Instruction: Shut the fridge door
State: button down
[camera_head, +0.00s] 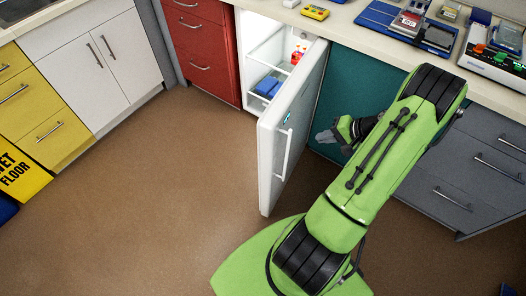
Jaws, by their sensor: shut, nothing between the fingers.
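The fridge (251,32) is a white unit built in under the counter, and its inside shows. Its door (273,150) stands wide open, swung out into the room, with a white bar handle (284,152) on the face turned toward me. Inside are blue boxes (269,84) and a small red-topped item (298,54).
Red drawers (200,45) and white cabinets (92,55) stand left of the fridge. Grey drawers (465,170) are at right. A yellow wet floor sign (20,174) is at far left. The counter above holds instruments. The brown floor (150,190) left of the door is clear.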

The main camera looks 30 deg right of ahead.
jog(key=f, duration=0.1)
jog(key=b, duration=0.2)
send_near(282, 140)
notch_tip(282, 140, down, 4)
jog(key=w+a, duration=0.1)
jog(key=w+a+b, duration=0.1)
jog(key=w, duration=0.1)
jog(key=shift+w+a, duration=0.1)
jog(key=shift+w, duration=0.15)
jog(key=shift+w+a+r, duration=0.1)
